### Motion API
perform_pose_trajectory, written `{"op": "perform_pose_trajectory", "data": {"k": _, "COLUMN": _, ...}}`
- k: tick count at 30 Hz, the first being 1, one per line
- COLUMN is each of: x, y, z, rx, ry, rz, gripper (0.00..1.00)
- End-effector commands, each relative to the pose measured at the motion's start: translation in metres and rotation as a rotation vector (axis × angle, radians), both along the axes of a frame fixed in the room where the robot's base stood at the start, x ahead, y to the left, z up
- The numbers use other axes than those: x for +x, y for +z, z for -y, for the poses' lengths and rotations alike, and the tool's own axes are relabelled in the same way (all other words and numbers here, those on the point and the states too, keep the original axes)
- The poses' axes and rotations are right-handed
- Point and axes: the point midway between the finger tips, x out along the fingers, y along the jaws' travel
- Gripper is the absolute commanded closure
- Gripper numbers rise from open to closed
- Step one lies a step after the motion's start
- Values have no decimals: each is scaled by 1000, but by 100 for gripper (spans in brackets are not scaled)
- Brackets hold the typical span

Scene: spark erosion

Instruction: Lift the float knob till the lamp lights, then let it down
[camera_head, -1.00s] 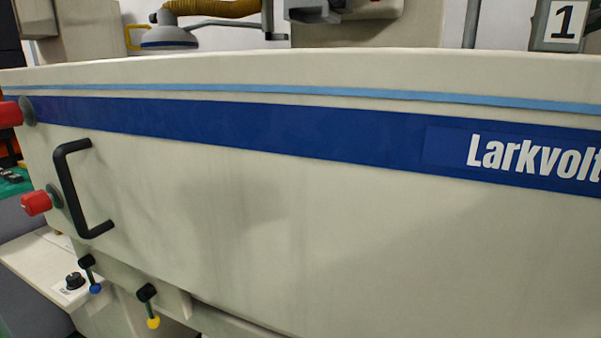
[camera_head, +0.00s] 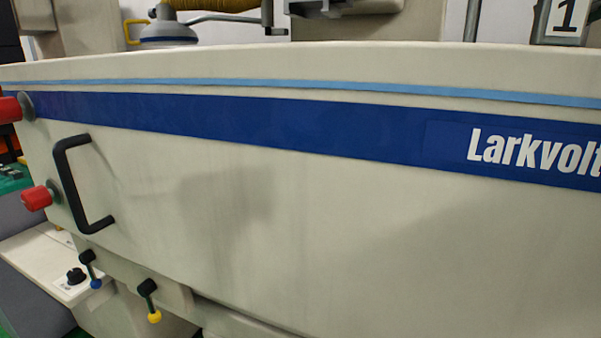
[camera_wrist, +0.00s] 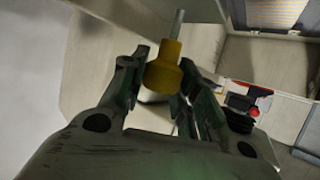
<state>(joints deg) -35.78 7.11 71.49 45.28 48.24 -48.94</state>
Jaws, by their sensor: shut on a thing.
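In the wrist view a yellow knob (camera_wrist: 163,76), taken to be the float knob, has a thin grey rod (camera_wrist: 177,25) coming out of its far end. My gripper (camera_wrist: 160,68) has its fingers on either side of the knob and is shut on it. The near end of the knob is partly hidden between the fingers. Neither the knob nor my gripper can be made out in the head view. I cannot pick out the lamp that goes with the float, so whether it is lit does not show.
In the head view a large cream tank front (camera_head: 330,240) fills most of the picture, with a black handle (camera_head: 70,185) at left. Red knobs (camera_head: 36,198) and small levers with blue (camera_head: 96,284) and yellow (camera_head: 154,316) ends stick out. The wrist view shows a red-and-black fitting (camera_wrist: 243,104).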

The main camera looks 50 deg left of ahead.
Motion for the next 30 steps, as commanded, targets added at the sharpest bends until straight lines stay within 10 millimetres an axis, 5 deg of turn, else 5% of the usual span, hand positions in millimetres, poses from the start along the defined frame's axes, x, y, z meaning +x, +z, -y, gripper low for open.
{"op": "perform_pose_trajectory", "data": {"k": 30, "x": 0, "y": -18, "z": 0, "rx": 1, "ry": -1, "rz": 0, "gripper": 83}}
